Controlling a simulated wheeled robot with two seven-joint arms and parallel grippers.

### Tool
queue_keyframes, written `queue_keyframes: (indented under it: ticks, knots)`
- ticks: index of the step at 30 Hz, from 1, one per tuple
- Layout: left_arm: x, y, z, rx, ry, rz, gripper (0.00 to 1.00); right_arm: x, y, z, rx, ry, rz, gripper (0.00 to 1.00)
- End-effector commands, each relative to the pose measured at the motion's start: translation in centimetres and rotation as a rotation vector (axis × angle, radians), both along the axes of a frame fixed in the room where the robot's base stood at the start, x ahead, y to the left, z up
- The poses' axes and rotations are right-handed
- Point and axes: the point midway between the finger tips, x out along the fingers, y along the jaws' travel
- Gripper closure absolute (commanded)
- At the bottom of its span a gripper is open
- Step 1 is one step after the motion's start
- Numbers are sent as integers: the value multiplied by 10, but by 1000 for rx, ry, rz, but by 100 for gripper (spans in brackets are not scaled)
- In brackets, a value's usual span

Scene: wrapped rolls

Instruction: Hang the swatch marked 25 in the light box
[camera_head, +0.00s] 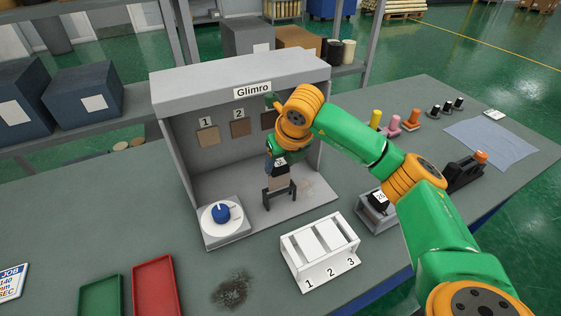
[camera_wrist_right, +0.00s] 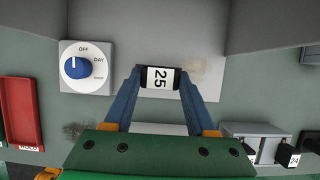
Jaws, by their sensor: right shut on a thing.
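The light box (camera_head: 240,75), labelled Glimro, stands open at the front on the bench. Swatches 1 (camera_head: 207,136) and 2 (camera_head: 240,128) hang on its back wall, and a third brown one is partly behind my arm. My right gripper (camera_head: 278,158) is inside the box, shut on the black holder marked 25 (camera_wrist_right: 157,78). My left gripper is not in view.
A blue dial (camera_head: 221,212) sits at the box's front left. A white rack (camera_head: 320,250) marked 1, 2, 3 stands in front. A grey holder (camera_head: 369,217) carries a black piece, marked 24 (camera_wrist_right: 294,161). Red (camera_head: 153,290) and green trays (camera_head: 100,297) lie front left.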

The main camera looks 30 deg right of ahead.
Motion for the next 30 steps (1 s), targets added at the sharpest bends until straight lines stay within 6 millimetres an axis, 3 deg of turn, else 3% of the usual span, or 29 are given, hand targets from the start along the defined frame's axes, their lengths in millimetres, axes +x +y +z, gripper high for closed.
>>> queue_keyframes:
  ticks: [30]
  knots:
    - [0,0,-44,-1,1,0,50,0,0,-49,0,0,0,98]
